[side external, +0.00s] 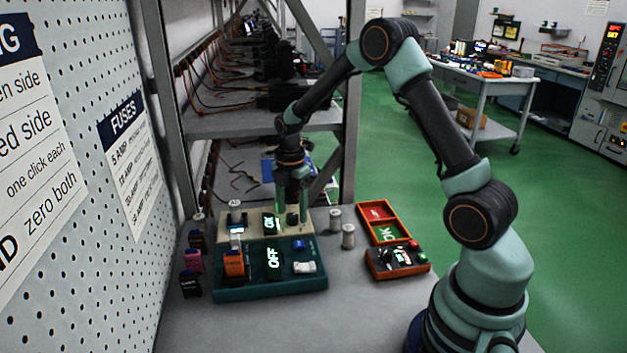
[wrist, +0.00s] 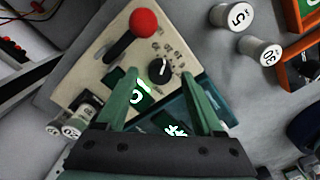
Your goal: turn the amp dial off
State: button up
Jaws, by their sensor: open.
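A black dial (wrist: 160,70) with a white pointer and a ring of small printed marks sits on a beige unit (wrist: 116,64), which also shows in the side view (side external: 252,229). The marks are too small to read. The same unit has a lever with a red ball (wrist: 143,22) and a lit green display (wrist: 140,94). My gripper (wrist: 174,86) is open above the unit, with the dial between and just beyond its fingertips. I cannot tell whether a finger touches it. In the side view my gripper (side external: 292,205) points down over the unit's right part and mostly hides the dial.
A teal unit (side external: 270,291) with an "OFF" display stands in front. White-topped cylinders (side external: 348,236) and orange trays (side external: 384,230) are to the right. Small fuse-like blocks (side external: 191,284) stand at left, near the pegboard (side external: 110,260). A metal rack (side external: 345,130) rises behind.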

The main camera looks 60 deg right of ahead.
jog(key=shift+f, duration=0.5)
grip_shut()
